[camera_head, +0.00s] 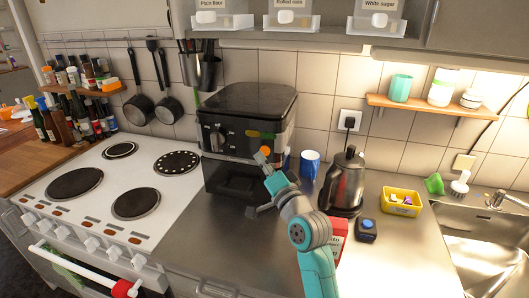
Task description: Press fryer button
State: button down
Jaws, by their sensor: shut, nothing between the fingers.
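The fryer (228,112) is a black box-shaped appliance with a dark lid, standing on the counter against the tiled wall. A round dial (213,138) shows on its front at the left. My gripper (262,156) is shut and empty, at the right part of the fryer's front. A small orange spot (266,150) shows right at the fingertips. I cannot tell whether it is the button, or whether the fingers touch the fryer. My gripper and arm hide the fryer's lower right front.
A kettle (343,182), a blue mug (310,163), a yellow tub (401,203) and a small dark box with a blue top (367,229) stand to the right. The white cooker (108,205) is at left, the sink (489,238) at far right.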

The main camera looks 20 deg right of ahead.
jog(key=shift+w+d, duration=0.2)
jog(key=shift+w, duration=0.15)
jog(key=shift+w+d, duration=0.25)
jog(key=shift+w, duration=0.1)
dwell(1.1)
jog(key=shift+s, duration=0.1)
jog(key=shift+s+a, duration=0.5)
jog(key=shift+s, duration=0.1)
dwell(0.4)
jog(key=s+a, duration=0.1)
jog(key=s, duration=0.1)
jog(key=s+a, duration=0.2)
dwell(0.4)
jog(key=shift+d, duration=0.1)
dwell(0.5)
